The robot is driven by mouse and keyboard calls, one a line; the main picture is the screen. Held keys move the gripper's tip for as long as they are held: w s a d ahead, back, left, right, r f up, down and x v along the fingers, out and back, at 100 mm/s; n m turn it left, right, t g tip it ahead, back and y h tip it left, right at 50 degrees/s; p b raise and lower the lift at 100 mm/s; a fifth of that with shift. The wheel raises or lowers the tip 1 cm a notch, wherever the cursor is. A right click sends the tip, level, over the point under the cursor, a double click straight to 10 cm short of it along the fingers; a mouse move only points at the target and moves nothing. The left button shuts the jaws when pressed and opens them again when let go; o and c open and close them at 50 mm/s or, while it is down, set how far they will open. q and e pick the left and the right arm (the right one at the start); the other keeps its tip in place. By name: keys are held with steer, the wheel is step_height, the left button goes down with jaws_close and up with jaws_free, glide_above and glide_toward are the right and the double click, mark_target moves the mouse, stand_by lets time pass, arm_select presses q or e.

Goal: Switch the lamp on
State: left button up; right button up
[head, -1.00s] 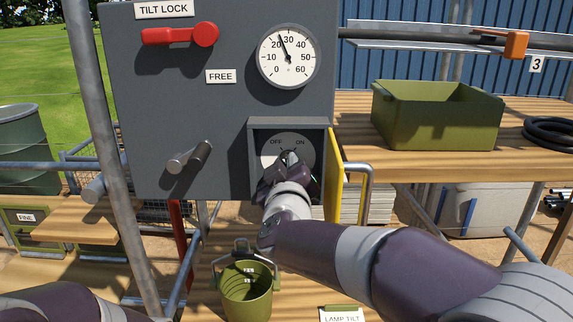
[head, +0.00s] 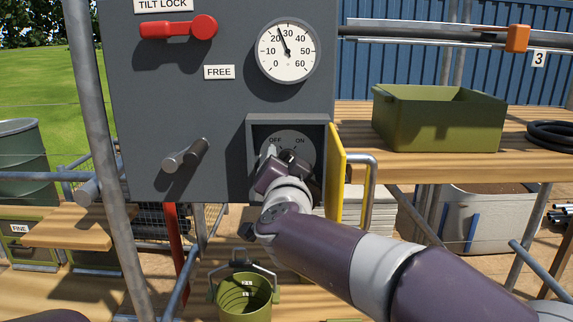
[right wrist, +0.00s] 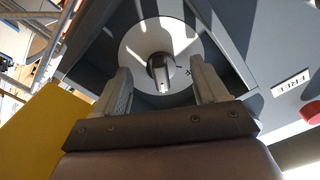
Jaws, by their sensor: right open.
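A rotary switch with a pale round dial (head: 304,151) marked OFF on the left and ON on the right sits in a recessed box low on the grey panel. In the right wrist view its dark knob (right wrist: 161,72) shows at the middle of the dial (right wrist: 135,42). My right gripper (right wrist: 159,68) is open, with one finger on each side of the knob and gaps visible on both sides. In the head view my right gripper (head: 280,165) covers the lower dial and hides which way the knob points. My left gripper is out of view.
A yellow door (head: 336,172) stands open right of the recess, with a bent grey rail (head: 369,180) beside it. Above are a gauge (head: 287,51) and a red lever (head: 178,27). A green bin (head: 440,120) stands on the right shelf.

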steer(key=s, duration=0.7)
stand_by(0.4)
steer(key=shift+r, duration=0.1)
